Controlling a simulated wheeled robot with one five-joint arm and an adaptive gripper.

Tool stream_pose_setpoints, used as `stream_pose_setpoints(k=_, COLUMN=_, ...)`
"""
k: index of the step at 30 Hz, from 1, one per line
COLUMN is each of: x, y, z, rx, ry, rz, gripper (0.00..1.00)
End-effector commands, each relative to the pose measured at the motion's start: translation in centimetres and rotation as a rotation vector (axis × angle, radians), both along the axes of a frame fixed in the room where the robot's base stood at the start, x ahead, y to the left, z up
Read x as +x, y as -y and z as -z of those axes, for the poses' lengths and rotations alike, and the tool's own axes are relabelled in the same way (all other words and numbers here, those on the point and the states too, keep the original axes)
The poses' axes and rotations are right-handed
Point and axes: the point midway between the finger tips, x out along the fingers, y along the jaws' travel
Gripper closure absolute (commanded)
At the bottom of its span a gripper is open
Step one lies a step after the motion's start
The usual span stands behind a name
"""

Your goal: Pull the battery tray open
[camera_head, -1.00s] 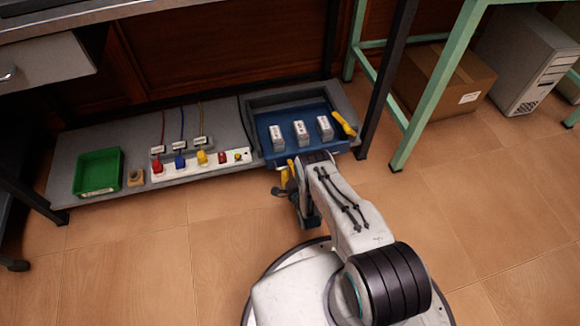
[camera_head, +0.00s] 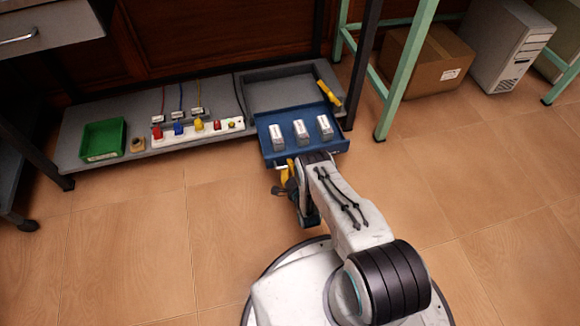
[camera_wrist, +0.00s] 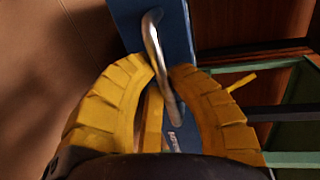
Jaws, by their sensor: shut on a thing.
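The blue battery tray (camera_head: 289,151) is slid forward out of its grey housing (camera_head: 270,90) on the low shelf. Several white-grey batteries (camera_head: 301,132) stand upright in a row in it. My gripper (camera_head: 287,174) is at the tray's front, partly hidden by my arm. In the wrist view, the yellow fingers of my gripper (camera_wrist: 160,80) close around the metal handle (camera_wrist: 158,55) on the tray's blue front (camera_wrist: 177,30). The handle passes between the fingertips.
A power strip (camera_head: 190,133) with coloured plugs and a green bin (camera_head: 103,139) are on the shelf at left. A yellow tool (camera_head: 329,93) lies at the housing's right edge. A green table leg (camera_head: 405,70) stands at right. The tiled floor ahead is clear.

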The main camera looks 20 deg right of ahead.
Motion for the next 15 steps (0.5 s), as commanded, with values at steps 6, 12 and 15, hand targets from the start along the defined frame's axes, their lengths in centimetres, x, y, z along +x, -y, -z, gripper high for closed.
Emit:
stream_pose_setpoints(k=6, x=-0.07, y=-0.01, z=0.13, rx=0.000, ry=-0.004, rz=0.000, gripper=0.80)
stream_pose_setpoints(k=12, x=-0.03, y=0.00, z=0.06, rx=0.000, ry=-0.002, rz=0.000, gripper=0.62)
stream_pose_setpoints(k=15, x=-0.02, y=0.00, z=0.04, rx=0.000, ry=-0.001, rz=0.000, gripper=0.55)
